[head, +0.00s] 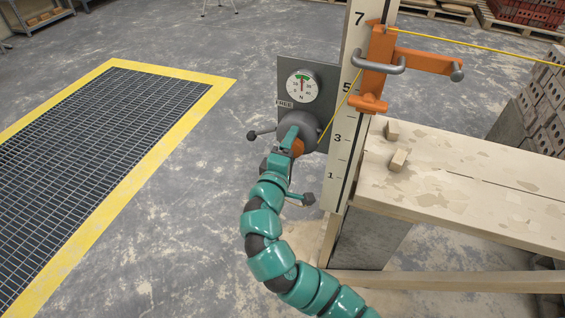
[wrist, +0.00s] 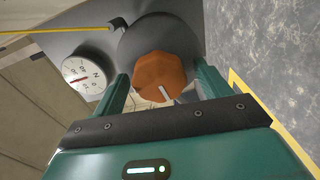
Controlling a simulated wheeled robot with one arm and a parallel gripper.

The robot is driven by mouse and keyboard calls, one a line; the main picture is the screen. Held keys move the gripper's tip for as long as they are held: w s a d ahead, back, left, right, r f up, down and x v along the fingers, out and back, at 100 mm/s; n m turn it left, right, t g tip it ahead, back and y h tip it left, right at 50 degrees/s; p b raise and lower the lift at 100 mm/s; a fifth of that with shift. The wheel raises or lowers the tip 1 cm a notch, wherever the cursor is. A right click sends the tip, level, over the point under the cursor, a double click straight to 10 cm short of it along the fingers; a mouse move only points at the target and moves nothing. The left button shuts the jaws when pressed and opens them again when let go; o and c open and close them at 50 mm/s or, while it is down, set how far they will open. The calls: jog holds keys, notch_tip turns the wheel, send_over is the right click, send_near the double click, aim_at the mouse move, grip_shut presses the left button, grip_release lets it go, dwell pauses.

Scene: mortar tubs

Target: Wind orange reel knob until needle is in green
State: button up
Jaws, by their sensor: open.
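The orange reel knob (head: 298,147) sits at the front of a round dark grey reel (head: 309,131) on a grey plate. It shows as a faceted orange knob (wrist: 162,77) with a pale mark in the wrist view. My gripper (head: 294,141) is at the knob; in the wrist view my gripper (wrist: 163,90) is open with one finger on each side of it. Whether the fingers touch it I cannot tell. The round white dial (head: 301,87) has a green band at its top, and its red needle points up towards that band. The dial also shows in the wrist view (wrist: 86,78).
A yellow line (head: 345,103) runs from the reel to an orange bracket (head: 377,68) on a numbered white post (head: 346,140), then right. A plank bench (head: 450,185) stands right. A yellow-edged floor grate (head: 110,130) lies left.

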jog(key=p+v, duration=0.1)
jog(key=v, duration=1.6)
jog(key=shift+d, duration=0.1)
dwell(0.9)
